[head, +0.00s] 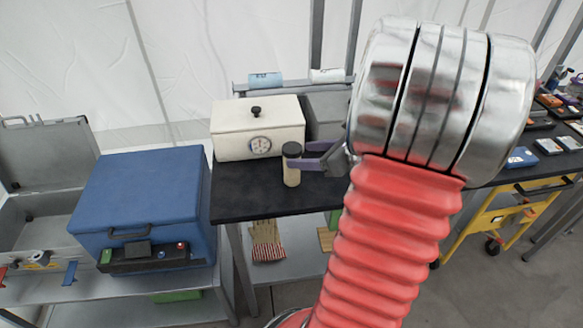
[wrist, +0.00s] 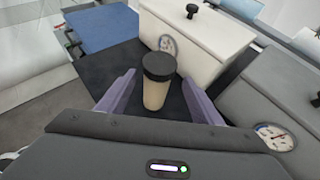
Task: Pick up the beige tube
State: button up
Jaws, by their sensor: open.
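The beige tube (head: 292,176) has a black cap and stands upright on the black tabletop (head: 240,200), in front of a white box with a dial. My gripper (head: 304,158) reaches it from the right with purple fingers. In the wrist view the beige tube (wrist: 156,92) stands between the two open fingers of my gripper (wrist: 158,98), with a visible gap on each side.
The white box (head: 230,142) with a black knob stands behind the tube, and a grey box (head: 328,112) is to its right. A blue case (head: 150,200) sits on a lower bench at left. A yellow cart (head: 490,222) stands at right.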

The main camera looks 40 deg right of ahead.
jog(key=shift+x, duration=1.95)
jog(key=shift+a, duration=0.1)
jog(key=shift+x, duration=2.55)
jog(key=shift+f, duration=0.1)
jog(key=shift+a, duration=0.1)
jog(key=c, duration=1.2)
notch_tip(320, 180, up, 10)
jog(key=shift+r, duration=0.1)
jog(key=shift+c, duration=0.4)
